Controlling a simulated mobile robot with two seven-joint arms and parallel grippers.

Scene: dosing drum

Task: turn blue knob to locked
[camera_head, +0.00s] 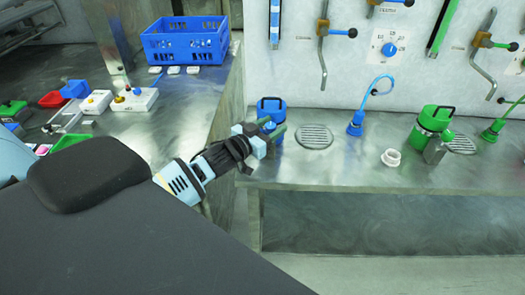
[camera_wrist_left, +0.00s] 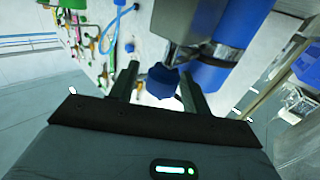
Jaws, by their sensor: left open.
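The blue drum (camera_head: 271,106) with a dark handle stands on the metal bench's left end; in the left wrist view its blue body (camera_wrist_left: 225,50) shows at the upper right, turned on its side. A blue knob (camera_wrist_left: 162,80) sits on a grey metal tap (camera_wrist_left: 178,52) at the drum. My left gripper (camera_head: 268,130) is open, with its fingers (camera_wrist_left: 160,88) on either side of the knob in the left wrist view. Whether they touch it I cannot tell. The knob's lock marking is not readable. My right gripper is not in view.
A blue crate (camera_head: 185,43) stands on the left counter.

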